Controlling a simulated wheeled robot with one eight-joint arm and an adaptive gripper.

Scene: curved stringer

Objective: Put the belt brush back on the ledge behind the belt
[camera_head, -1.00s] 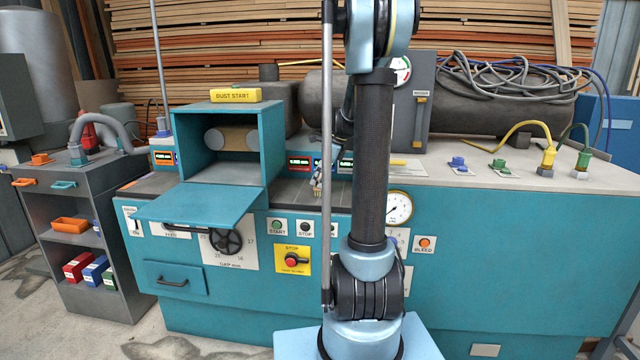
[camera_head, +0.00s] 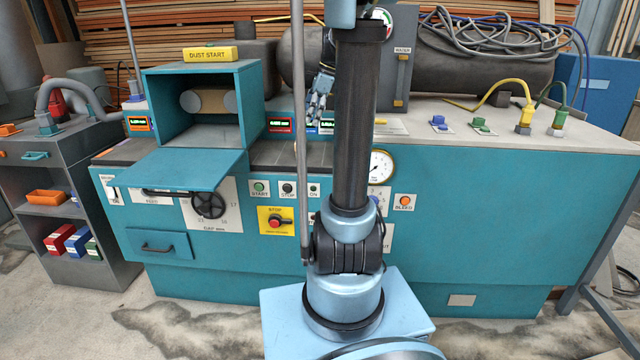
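The belt (camera_head: 208,101) is a brown band on grey rollers inside the open teal hood (camera_head: 150,112) of the machine. I cannot pick out the belt brush for certain, and the ledge behind the belt is hidden by the hood. A small yellow piece (camera_head: 380,121) lies on the worktop just right of my arm; I cannot tell what it is. My gripper (camera_head: 317,108) is to the right of the hood, in front of the small displays, with pale blue fingers pointing down. It is small and partly behind my arm, so its opening and any held thing are unclear.
The hood's teal flap (camera_head: 180,172) sticks out in front. A yellow DUST START box (camera_head: 210,54) sits on the hood. A grey WATER cabinet (camera_head: 400,60) stands right of my arm. Blue and green fittings (camera_head: 439,121) and hoses lie on the right worktop. A shelf cart (camera_head: 65,200) stands left.

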